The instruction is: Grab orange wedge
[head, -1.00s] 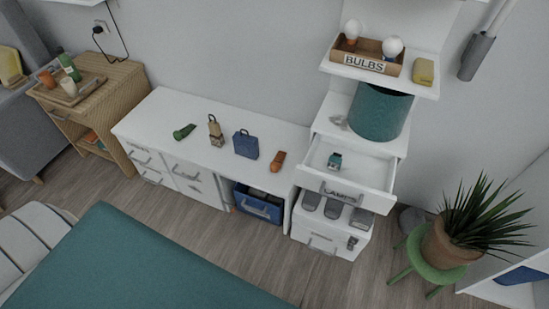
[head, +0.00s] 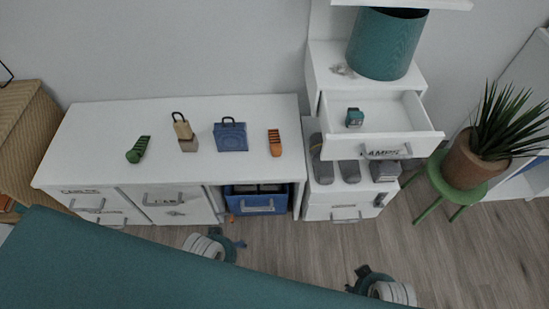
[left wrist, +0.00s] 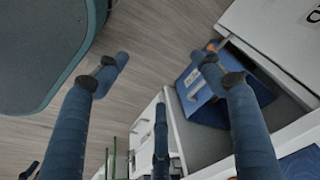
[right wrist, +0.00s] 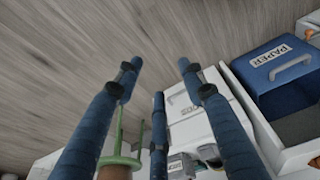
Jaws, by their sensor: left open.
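The orange wedge (head: 275,143) lies on the white desk top (head: 90,130), right of the blue bag-shaped object. My left gripper (head: 238,243) is low in front of the desk, below and apart from the wedge. In the left wrist view, my left gripper (left wrist: 160,58) has its fingers spread with nothing between them. A small orange patch (left wrist: 213,45) shows beside a finger there; I cannot tell what it is. My right gripper (head: 358,274) is low, right of the left one, clear of the desk. In the right wrist view, my right gripper (right wrist: 160,64) has its fingers apart and empty.
A green wedge (head: 138,149), a padlock-like object (head: 183,130) and the blue bag-shaped object (head: 230,135) stand on the desk. A drawer (head: 405,115) stands open at right. A blue bin (head: 256,203) sits under the desk. A teal surface (head: 120,265) fills the foreground.

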